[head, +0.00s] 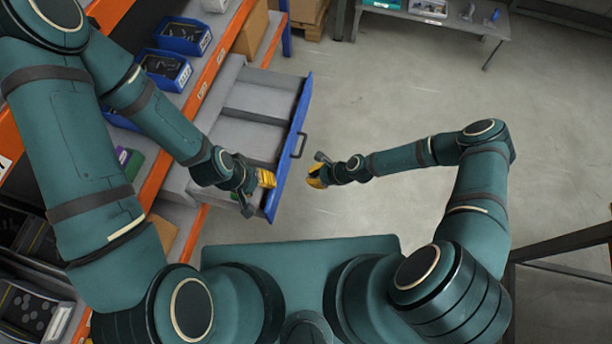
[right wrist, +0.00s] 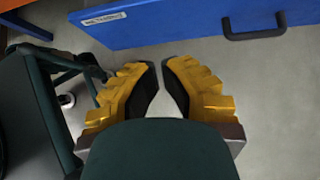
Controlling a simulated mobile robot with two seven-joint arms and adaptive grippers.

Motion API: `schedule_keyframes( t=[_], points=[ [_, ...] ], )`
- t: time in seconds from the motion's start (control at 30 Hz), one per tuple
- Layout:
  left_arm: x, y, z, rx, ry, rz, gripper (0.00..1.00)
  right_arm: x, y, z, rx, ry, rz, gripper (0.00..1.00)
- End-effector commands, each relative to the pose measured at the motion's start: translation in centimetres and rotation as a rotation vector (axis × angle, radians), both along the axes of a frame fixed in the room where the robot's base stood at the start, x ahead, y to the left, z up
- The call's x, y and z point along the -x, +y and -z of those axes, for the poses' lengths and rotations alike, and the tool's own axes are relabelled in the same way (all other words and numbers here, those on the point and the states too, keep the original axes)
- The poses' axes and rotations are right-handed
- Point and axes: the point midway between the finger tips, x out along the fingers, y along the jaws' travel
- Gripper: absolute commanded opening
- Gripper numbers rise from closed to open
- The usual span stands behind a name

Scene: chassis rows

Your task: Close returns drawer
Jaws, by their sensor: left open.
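A small label (right wrist: 103,18) on the front is too small to read. My left gripper (head: 267,179) is open, over the near end of the drawer just behind the front. My right gripper (head: 314,177) is outside the drawer, facing the front but apart from it. Its fingers (right wrist: 161,64) have a gap with only floor between them.
Blue bins (head: 183,37) with dark parts stand on the shelf unit at left. A grey table (head: 470,22) with trays is at the back. Dark rails (head: 560,250) stand at right. The floor (head: 400,90) right of the drawer is clear.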

Motion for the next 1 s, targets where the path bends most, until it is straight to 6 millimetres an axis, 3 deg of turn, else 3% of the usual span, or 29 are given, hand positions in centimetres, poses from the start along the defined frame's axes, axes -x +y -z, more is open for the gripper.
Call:
schedule_keyframes(
  t=[0.4,0.7,1.0],
  points=[
    [0.5,-0.1,1.7,0.002,0.011,0.009,0.46,-1.7,5.6,6.0,0.0,-0.001,-0.004,0.0],
    [0.5,-0.1,1.5,0.002,0.011,0.009,0.46,-2.8,8.9,5.7,0.002,-0.002,-0.005,0.0],
    [0.5,-0.1,1.5,0.002,0.011,0.009,0.46,-2.9,9.3,5.7,0.001,-0.001,-0.003,0.0]
  ],
)
